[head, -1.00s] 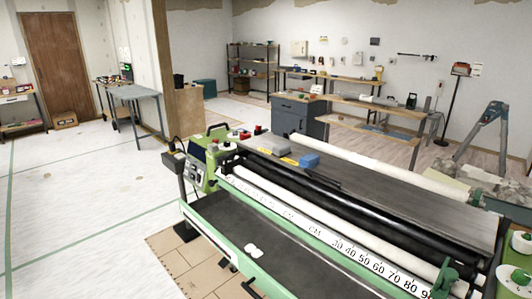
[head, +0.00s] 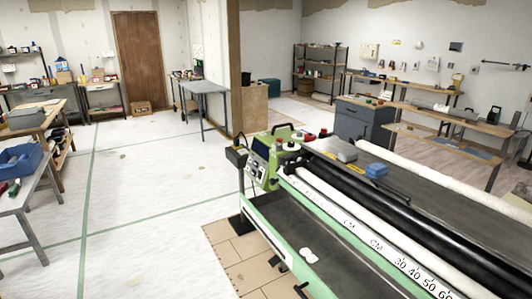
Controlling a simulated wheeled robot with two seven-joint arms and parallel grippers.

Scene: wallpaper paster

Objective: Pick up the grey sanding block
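A small grey block (head: 342,150), which looks like the sanding block, lies on the dark top of the green pasting machine (head: 273,218), near its control end. A blue block (head: 376,171) lies close beside it, to the right. Neither of my grippers shows in the head view.
The machine fills the lower right, with white rollers and a centimetre scale. At left stand benches, one bearing a blue bin (head: 18,160). A grey table (head: 200,88) and a dark cabinet (head: 362,122) stand further back. The white floor at centre left is clear.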

